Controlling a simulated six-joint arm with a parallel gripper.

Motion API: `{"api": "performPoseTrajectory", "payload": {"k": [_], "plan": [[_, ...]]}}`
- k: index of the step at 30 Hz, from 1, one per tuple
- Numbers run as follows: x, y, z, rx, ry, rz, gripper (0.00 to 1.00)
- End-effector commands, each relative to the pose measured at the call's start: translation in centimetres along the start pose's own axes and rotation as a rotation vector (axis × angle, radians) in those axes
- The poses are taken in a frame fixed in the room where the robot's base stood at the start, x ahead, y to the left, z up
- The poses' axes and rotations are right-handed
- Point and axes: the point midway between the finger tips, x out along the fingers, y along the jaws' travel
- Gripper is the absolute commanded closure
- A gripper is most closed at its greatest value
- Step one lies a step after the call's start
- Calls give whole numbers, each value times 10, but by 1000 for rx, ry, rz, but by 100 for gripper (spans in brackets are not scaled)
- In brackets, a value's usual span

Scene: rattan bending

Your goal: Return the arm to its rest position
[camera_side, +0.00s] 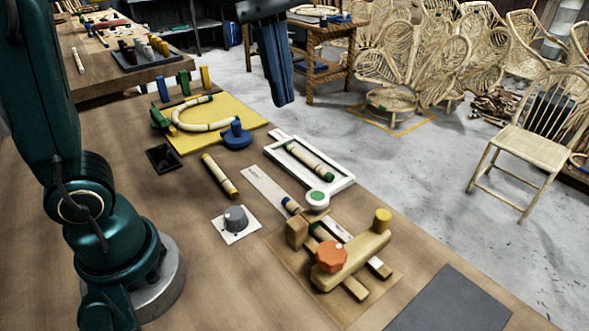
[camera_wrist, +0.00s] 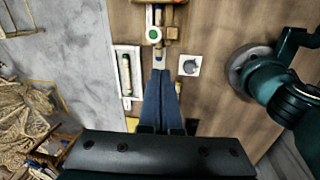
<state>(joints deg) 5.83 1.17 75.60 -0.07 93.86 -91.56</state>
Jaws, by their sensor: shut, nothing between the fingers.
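My gripper (camera_side: 287,103) is at the top middle of the side view, high above the table, with its long blue-grey fingers pointing down. In the wrist view my gripper (camera_wrist: 161,74) shows its fingers together, shut with nothing between them. The wooden table (camera_side: 120,176) lies below, well apart from the fingertips. My arm rises at the left of the side view.
A white tray (camera_side: 342,184) holds a green-ended rattan piece (camera_side: 310,160). A wooden jig with an orange knob (camera_side: 332,256) stands at the front. A bent rattan piece (camera_side: 181,122) lies on a yellow board (camera_side: 250,113). A loose rod (camera_side: 220,176) and a dial (camera_side: 236,219) lie nearby. Chairs stand beyond.

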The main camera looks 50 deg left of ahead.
Motion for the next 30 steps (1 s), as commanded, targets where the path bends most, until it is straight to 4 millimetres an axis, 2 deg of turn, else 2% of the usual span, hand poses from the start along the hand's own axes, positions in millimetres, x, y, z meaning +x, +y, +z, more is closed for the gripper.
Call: {"api": "performPoseTrajectory", "payload": {"k": [1,4,8,16,22,25,30], "plan": [[-3,-12,-3,55,3,29,100],[-1,-31,-8,204,15,84,100],[11,-55,-13,427,47,146,100],[57,-96,-19,991,168,231,100],[87,-106,-19,1354,236,223,100],[86,-100,-19,1446,269,233,100],[85,-99,-19,1490,280,233,100]]}}
